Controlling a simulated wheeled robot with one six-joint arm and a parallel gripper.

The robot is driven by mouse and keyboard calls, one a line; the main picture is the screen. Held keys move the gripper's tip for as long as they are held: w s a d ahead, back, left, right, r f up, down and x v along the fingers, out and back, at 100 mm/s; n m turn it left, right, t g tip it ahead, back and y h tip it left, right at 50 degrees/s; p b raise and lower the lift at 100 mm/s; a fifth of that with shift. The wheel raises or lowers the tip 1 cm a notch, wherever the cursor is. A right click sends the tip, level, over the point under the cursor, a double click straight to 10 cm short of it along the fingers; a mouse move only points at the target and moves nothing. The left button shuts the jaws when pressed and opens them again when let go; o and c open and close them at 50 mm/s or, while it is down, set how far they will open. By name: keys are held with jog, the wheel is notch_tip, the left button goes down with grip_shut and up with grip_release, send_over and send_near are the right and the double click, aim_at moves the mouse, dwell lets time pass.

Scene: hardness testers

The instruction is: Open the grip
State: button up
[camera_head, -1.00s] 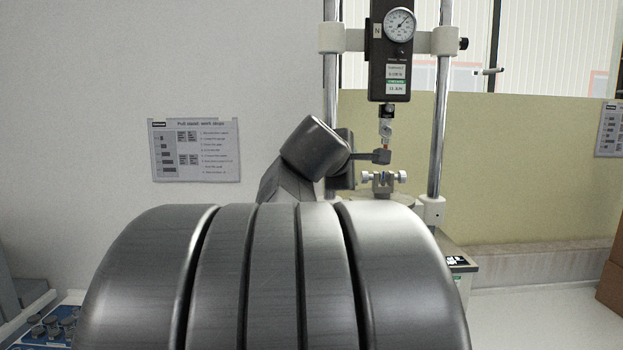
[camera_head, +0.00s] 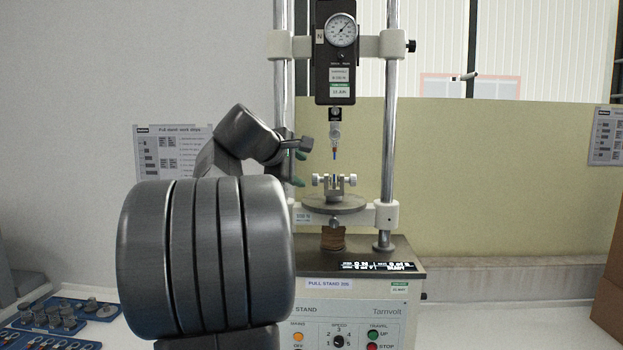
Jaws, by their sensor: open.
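The lower grip (camera_head: 335,186) is a small metal vise with a round knob on each side. It sits on the round plate (camera_head: 334,204) of the pull stand. A thin blue piece (camera_head: 335,180) stands between its jaws. Above it, a thin piece with an orange tip (camera_head: 335,153) hangs from the upper fitting (camera_head: 335,130), and a gap lies between the two. My gripper (camera_head: 297,160) is open, left of the grip and apart from it, with greenish fingertips showing. My arm hides much of the gripper, and I see nothing held in it.
Two steel columns (camera_head: 391,125) flank the force gauge (camera_head: 335,60). The stand's front panel (camera_head: 350,320) carries lamps and a dial. Blue trays (camera_head: 60,316) with metal parts lie at lower left. A brown box (camera_head: 610,280) stands at right. The counter right of the stand is clear.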

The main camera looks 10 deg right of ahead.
aim_at(313, 179)
jog(key=x, duration=0.8)
jog(key=shift+a+p, duration=0.1)
jog(key=shift+p, duration=0.2)
jog(key=shift+c, duration=0.4)
jog(key=c, duration=0.9)
jog(key=shift+f+b, duration=0.2)
jog(key=shift+b, duration=0.55)
